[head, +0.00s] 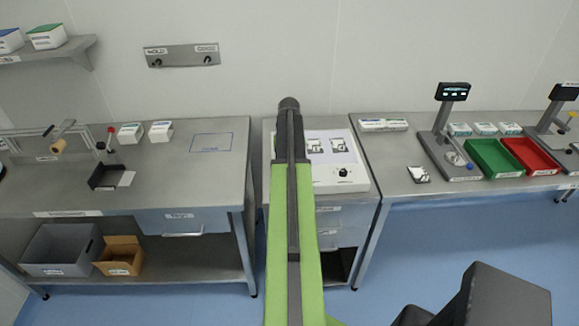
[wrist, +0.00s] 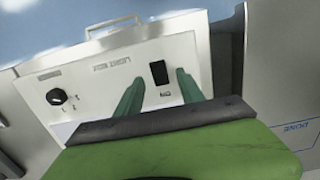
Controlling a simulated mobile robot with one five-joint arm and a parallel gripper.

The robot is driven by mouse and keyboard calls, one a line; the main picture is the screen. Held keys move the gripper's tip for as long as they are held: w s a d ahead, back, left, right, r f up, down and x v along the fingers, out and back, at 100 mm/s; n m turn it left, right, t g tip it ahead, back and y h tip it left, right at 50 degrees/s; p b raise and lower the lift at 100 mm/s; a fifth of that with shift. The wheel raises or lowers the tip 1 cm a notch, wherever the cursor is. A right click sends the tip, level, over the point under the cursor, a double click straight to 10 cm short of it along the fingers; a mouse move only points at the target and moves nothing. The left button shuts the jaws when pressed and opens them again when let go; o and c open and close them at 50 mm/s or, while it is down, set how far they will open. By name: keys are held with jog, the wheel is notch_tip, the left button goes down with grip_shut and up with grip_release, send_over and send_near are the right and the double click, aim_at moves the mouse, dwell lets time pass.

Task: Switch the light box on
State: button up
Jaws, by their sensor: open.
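The light box (head: 352,186) is a white box on the middle bench, with two printed sheets on its pale top and a black knob (head: 342,172) on its front. My arm covers its left part in the head view. In the wrist view the light box front (wrist: 100,72) appears upside down, with the knob (wrist: 56,97) at left and a black rocker switch (wrist: 158,72) at right. My gripper (wrist: 160,77) is open and empty, its two green fingers on either side of the switch in the picture. Contact with the panel cannot be told. My gripper is hidden in the head view.
The left bench (head: 215,180) holds white boxes and a small fixture. The right bench (head: 400,160) carries a scale (head: 447,150), a green tray (head: 495,158) and a red tray (head: 528,155). A drawer handle (wrist: 112,25) shows beyond the box in the wrist view.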

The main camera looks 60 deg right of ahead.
notch_tip(320, 180, up, 16)
jog(key=d+p, duration=0.1)
jog(key=p, duration=1.3)
jog(key=shift+w+f, duration=0.2)
jog(key=shift+w, duration=0.15)
